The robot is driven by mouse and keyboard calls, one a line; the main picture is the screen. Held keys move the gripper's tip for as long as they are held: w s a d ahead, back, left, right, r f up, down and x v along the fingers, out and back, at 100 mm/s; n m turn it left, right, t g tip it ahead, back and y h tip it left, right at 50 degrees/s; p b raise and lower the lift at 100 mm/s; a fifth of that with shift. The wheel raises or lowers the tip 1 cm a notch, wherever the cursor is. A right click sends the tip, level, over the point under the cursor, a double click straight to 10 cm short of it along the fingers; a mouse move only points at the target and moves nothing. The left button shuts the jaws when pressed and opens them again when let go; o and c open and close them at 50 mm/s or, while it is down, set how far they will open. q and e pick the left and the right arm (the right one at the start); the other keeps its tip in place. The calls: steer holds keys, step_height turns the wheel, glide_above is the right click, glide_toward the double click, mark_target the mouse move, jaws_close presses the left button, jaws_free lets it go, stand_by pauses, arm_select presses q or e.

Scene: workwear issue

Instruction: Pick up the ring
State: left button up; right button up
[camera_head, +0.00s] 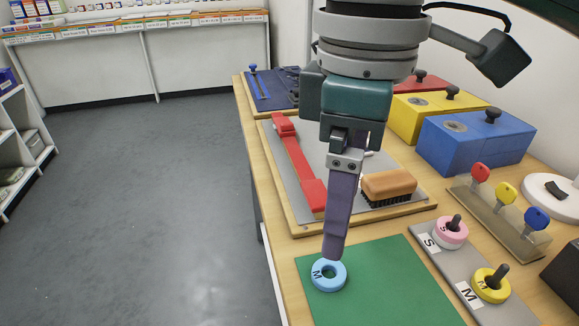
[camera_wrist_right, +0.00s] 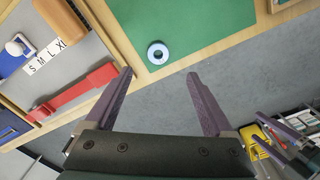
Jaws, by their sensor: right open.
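A light blue ring (camera_head: 317,283) marked M lies flat on a green mat (camera_head: 385,285) near the table's left edge. It also shows in the right wrist view (camera_wrist_right: 150,55), just beyond the gap between my fingertips. My right gripper (camera_head: 335,248) points down close to the ring, and its purple finger overlaps the ring's far edge in the head view. In the right wrist view my right gripper (camera_wrist_right: 158,74) is open, with nothing between its fingers.
A grey strip (camera_head: 478,282) right of the mat has pegs holding a pink ring (camera_head: 449,233) marked S and a yellow ring (camera_head: 488,290) marked M. A brush (camera_head: 389,186) and a red tool (camera_head: 297,165) lie behind. Keys (camera_head: 505,193) stand right.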

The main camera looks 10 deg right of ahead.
mark_target(333, 278)
step_height(333, 278, down, 4)
steer(key=shift+f+b, duration=0.25)
steer(key=shift+b, duration=0.2)
steer(key=shift+d+f+b, duration=0.1)
steer(key=shift+f+b, duration=0.4)
steer(key=shift+f, duration=2.3)
arm_select(q)
steer(key=shift+d+f, duration=0.1)
steer(key=shift+f, duration=0.85)
arm_select(e)
steer(key=shift+w+r, duration=0.1)
jaws_close()
